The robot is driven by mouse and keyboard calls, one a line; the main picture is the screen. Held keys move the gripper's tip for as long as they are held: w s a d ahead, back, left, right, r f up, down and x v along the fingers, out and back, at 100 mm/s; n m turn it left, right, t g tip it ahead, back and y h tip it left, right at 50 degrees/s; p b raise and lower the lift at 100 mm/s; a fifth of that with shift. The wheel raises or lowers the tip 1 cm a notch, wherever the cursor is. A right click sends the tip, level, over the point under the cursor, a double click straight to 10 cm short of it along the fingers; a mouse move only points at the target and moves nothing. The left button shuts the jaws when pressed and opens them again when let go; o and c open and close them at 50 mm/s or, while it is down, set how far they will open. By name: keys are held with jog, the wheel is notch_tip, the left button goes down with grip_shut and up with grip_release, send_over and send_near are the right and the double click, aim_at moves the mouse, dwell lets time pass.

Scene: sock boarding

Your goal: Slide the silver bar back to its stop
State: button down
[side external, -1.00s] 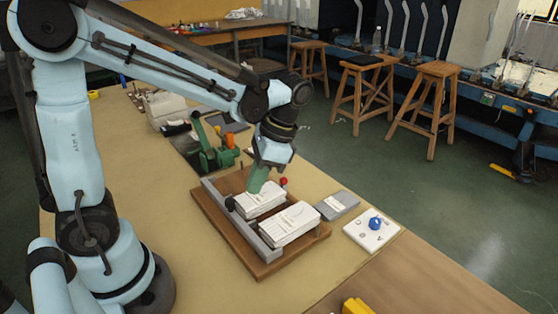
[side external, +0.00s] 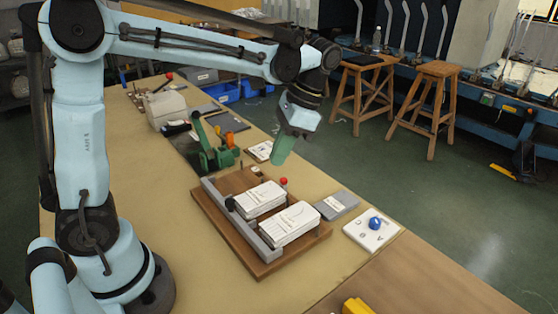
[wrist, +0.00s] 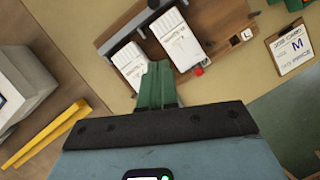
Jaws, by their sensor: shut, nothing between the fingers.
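The silver bar (side external: 242,220) lies along the left side of a brown wooden board (side external: 262,270), with a black knob (side external: 230,204) at its middle. Two stacks of white printed packs, a rear one (side external: 260,198) and a front one (side external: 290,223), lie on the board against or close to the bar's right side. In the wrist view, part of the bar (wrist: 125,34) shows at the top beyond the stacks. My gripper (side external: 279,160) has green fingers, shut and empty, in the air above the board's far right edge, clear of the bar. The fingers also show in the wrist view (wrist: 158,68).
A red knob (side external: 283,181) stands at the board's right edge. A grey labelled block (side external: 338,204) and a white plate with a blue knob (side external: 370,235) lie to the right. A green device (side external: 208,150) stands behind the board.

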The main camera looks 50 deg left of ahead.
send_near(234, 214)
jog(key=w+f, duration=0.3)
jog(key=shift+w+d+f, duration=0.1)
jog(key=shift+w+f, duration=0.1)
jog(key=shift+f, duration=0.1)
jog(key=shift+s+a+f, duration=0.1)
jog(key=shift+s+a, duration=0.15)
jog(key=shift+s, duration=0.25)
jog(key=shift+s+a, duration=0.25)
jog(key=shift+s, duration=0.25)
jog(key=shift+s+a, duration=0.4)
jog(key=shift+s, duration=0.45)
jog(key=shift+s, duration=1.6)
